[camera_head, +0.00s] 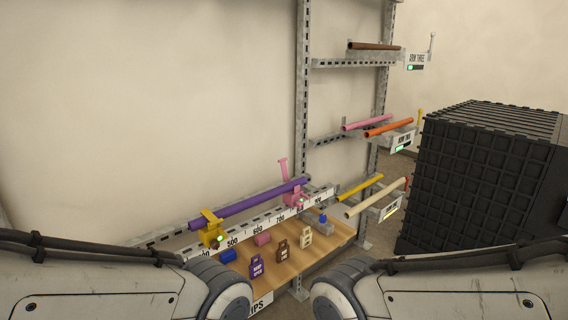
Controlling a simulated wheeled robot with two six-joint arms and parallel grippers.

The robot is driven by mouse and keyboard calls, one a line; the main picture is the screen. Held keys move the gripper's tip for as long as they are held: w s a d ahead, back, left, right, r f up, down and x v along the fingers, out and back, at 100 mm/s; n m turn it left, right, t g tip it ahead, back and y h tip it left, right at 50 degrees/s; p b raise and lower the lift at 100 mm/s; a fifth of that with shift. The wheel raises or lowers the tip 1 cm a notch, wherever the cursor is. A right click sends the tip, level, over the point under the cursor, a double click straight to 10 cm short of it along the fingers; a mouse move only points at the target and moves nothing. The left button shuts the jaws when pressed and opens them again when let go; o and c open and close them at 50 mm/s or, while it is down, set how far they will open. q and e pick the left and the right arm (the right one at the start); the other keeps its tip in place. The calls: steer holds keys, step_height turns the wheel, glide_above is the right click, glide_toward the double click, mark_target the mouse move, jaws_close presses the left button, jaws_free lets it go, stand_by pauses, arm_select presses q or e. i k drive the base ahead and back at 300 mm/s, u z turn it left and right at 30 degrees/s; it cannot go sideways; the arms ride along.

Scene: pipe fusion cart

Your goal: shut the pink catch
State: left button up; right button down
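The pink catch (294,200) sits on the white measuring rail (265,217), near the right end of the purple pipe (250,203). Its pink arm stands up, tilted slightly left, above the pipe. Neither gripper shows in the picture.
A wooden shelf (338,236) below the rail holds several small coloured blocks and tags. Metal rack arms at right carry pink, orange, yellow, cream and brown pipes. A large black ribbed box (475,185) stands at the right. The wall above the rail's left part is bare.

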mark_target(283, 165)
steer(key=z, duration=1.45)
steer(key=i, duration=4.4)
steer(key=u, duration=4)
